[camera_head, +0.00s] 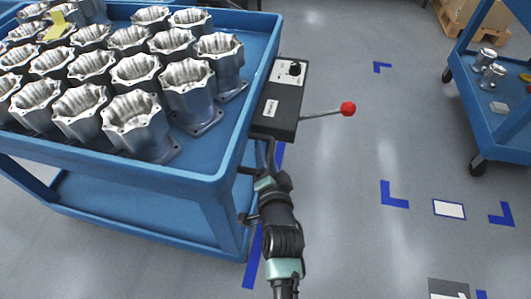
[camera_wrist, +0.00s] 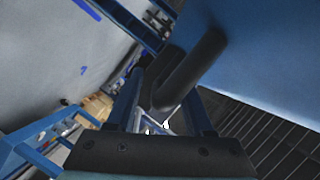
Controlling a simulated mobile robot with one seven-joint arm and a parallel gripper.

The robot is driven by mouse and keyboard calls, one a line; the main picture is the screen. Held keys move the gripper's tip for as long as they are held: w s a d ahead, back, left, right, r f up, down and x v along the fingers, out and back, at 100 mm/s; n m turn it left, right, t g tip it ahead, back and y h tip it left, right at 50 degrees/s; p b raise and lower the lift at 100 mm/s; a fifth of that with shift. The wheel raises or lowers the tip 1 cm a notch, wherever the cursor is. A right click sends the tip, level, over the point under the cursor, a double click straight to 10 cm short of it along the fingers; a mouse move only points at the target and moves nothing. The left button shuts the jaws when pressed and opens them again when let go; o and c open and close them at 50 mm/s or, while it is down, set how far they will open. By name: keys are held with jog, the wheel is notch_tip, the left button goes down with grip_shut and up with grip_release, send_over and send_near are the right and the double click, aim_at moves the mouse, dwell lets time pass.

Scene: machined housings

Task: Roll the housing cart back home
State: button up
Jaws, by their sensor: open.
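The housing cart (camera_head: 225,180) is blue, with several silver machined housings (camera_head: 135,125) standing on its top deck, at the left of the head view. My gripper (camera_head: 264,170) is at the cart's right end, below the black box on its rim. In the wrist view, a black bar handle (camera_wrist: 188,70) joins the cart's blue side (camera_wrist: 270,45). My open gripper (camera_wrist: 165,112) has its two fingers either side of the handle's lower end; I cannot tell whether they touch it. In the head view the handle is mostly hidden by my gripper.
The black box (camera_head: 280,100) carries a lever with a red knob (camera_head: 348,109) sticking out right. A second blue cart (camera_head: 495,105) stands at the right. Blue corner tape (camera_head: 392,197) and a white label (camera_head: 449,209) mark the open grey floor between. A pallet (camera_head: 470,18) lies behind.

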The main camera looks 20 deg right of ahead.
jog(key=shift+w+d+f, duration=0.1)
jog(key=shift+w, duration=0.45)
grip_shut()
dwell(1.1)
